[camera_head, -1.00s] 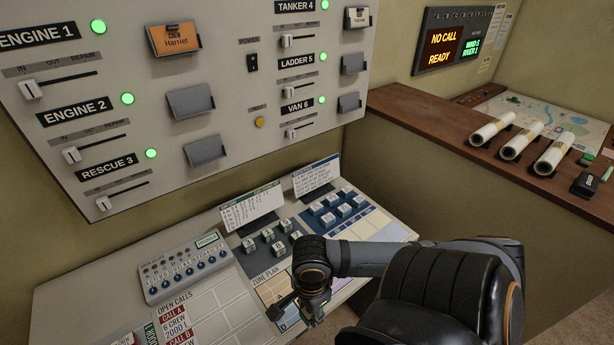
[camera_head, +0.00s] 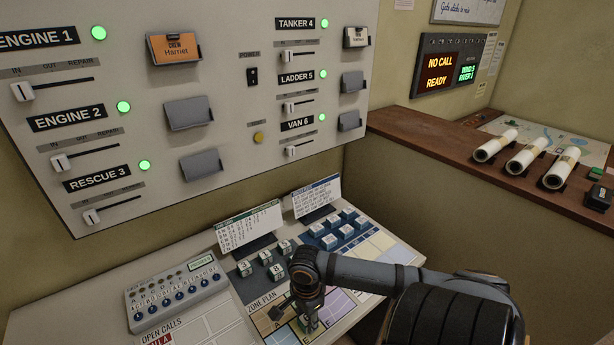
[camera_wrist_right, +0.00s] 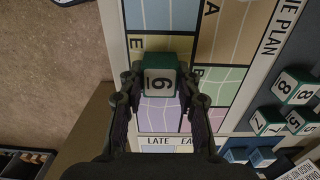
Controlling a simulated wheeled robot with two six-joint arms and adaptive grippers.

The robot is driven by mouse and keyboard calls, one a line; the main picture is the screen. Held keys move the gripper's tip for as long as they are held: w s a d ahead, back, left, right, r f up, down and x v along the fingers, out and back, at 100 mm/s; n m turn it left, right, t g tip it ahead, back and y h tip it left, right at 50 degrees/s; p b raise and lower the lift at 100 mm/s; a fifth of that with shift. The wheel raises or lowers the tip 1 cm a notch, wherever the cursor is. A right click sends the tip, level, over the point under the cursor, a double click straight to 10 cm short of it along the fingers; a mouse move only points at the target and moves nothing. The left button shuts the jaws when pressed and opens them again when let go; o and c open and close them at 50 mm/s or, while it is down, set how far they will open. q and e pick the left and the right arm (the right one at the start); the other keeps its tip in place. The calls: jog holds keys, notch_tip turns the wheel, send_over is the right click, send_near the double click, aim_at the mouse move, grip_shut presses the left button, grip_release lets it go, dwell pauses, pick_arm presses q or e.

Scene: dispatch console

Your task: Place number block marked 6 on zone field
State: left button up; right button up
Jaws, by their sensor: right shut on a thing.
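The number block marked 6 (camera_wrist_right: 160,82), white-faced with green sides, is between the fingers of my right gripper (camera_wrist_right: 160,98) in the right wrist view. My right gripper also shows in the head view (camera_head: 307,318), pointing down over the zone plan (camera_head: 262,301), shut on the block. In the wrist view the block covers part of the plan's coloured fields (camera_wrist_right: 159,115), near the letter E and the yellow strip. I cannot tell whether it touches the board. My left gripper is not in view.
Other number blocks (camera_head: 277,271) stand behind the plan; some show in the wrist view (camera_wrist_right: 296,85). Blue-based blocks (camera_head: 330,240) and two upright cards (camera_head: 249,229) stand behind. A button panel (camera_head: 175,292) is at left.

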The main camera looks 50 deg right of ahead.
jog(key=shift+f, duration=0.45)
jog(key=shift+f, duration=0.15)
jog(key=o, duration=1)
notch_tip(320, 180, up, 12)
jog(key=p, duration=0.7)
